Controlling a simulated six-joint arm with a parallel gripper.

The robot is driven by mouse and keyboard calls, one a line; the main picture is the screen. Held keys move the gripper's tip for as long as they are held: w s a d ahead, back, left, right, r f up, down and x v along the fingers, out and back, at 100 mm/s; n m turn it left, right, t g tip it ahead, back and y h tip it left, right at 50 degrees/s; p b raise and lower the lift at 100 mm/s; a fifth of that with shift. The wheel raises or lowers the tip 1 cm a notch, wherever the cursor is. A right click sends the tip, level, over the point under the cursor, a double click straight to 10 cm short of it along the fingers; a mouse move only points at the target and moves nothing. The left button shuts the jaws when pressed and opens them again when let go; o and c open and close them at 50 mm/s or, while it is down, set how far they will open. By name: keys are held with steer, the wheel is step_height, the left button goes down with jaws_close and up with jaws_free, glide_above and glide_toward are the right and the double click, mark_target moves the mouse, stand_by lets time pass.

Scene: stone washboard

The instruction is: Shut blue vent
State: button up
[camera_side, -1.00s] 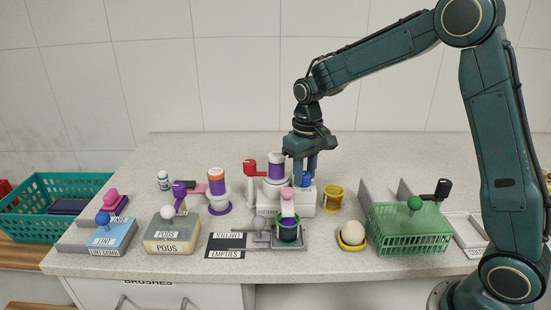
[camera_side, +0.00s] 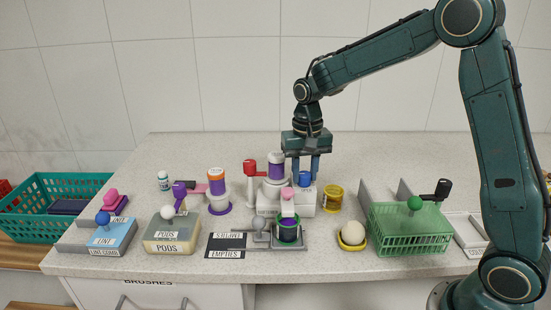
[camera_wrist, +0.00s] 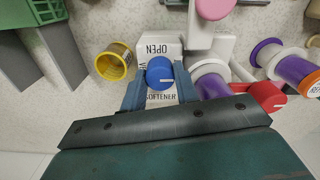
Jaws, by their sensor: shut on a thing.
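The blue vent is a round blue knob (camera_side: 304,179) with a pale pointer line, on top of a white dispenser block (camera_side: 301,206). In the wrist view the knob (camera_wrist: 160,73) sits between my two fingers, with "OPEN" lettering beyond it and "SOFTENER" nearer my gripper. My gripper (camera_side: 304,176) points straight down over the block, its blue-grey fingers closed on the knob's sides. The pointer line runs roughly sideways in the wrist view. Part of the lettering beside the knob is hidden.
A red-handled lever (camera_side: 250,168) and a purple-banded canister (camera_side: 276,166) stand just left of the knob. A pink-topped part (camera_side: 287,194) stands in front. A yellow cup (camera_side: 332,198) is close on the right. The counter behind is clear.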

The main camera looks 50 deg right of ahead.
mark_target(305, 174)
steer(key=o, duration=1)
step_height(305, 174, up, 14)
steer(key=shift+f, duration=0.1)
stand_by(0.5)
